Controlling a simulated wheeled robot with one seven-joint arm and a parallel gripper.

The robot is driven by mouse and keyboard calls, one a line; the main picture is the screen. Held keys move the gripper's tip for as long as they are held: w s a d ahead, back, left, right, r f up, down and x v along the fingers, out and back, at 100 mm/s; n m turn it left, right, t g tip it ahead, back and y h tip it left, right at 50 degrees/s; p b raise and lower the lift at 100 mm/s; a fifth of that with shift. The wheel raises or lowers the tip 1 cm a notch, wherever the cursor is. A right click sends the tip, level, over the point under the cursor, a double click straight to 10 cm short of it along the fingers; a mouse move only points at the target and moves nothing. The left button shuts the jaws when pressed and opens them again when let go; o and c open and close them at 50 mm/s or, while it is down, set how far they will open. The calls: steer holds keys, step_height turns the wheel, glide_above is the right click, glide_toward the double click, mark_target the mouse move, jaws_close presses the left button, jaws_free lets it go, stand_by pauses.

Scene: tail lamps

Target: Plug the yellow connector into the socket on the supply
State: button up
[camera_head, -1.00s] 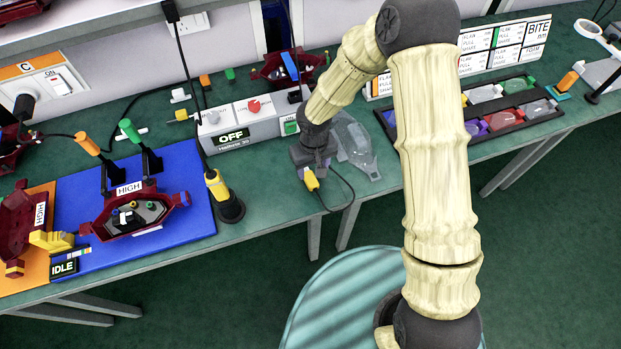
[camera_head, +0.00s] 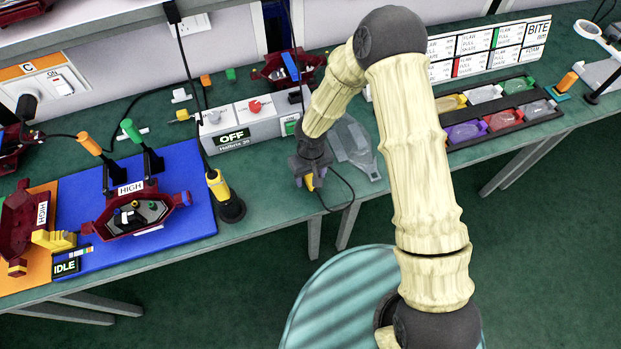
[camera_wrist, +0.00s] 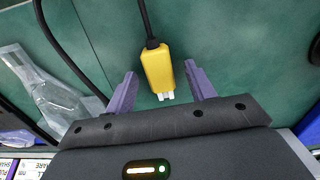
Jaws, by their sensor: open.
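The yellow connector (camera_wrist: 158,68) lies on the green bench, with a black cable from its far end and pale prongs facing my gripper in the wrist view. My gripper (camera_wrist: 158,88) is open, its two purple fingers on either side of the connector's pronged end, with gaps showing between. In the head view my gripper (camera_head: 309,180) is low at the bench's front edge, and the connector (camera_head: 309,181) is mostly hidden beneath it. The grey supply (camera_head: 245,122) with an OFF display and a red knob stands behind and left. I cannot make out its socket clearly.
A clear lamp cover (camera_head: 352,145) lies right of my gripper. A yellow-and-black tool (camera_head: 217,185) stands in a holder to the left. A blue mat (camera_head: 180,230) with a dark red lamp housing lies further left. A dark tray (camera_head: 480,140) of coloured lenses is at right.

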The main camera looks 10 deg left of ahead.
mark_target(311, 177)
steer(key=c, duration=1.1)
steer(key=shift+o, duration=0.2)
steer(key=shift+r, duration=0.1)
step_height(311, 177, up, 10)
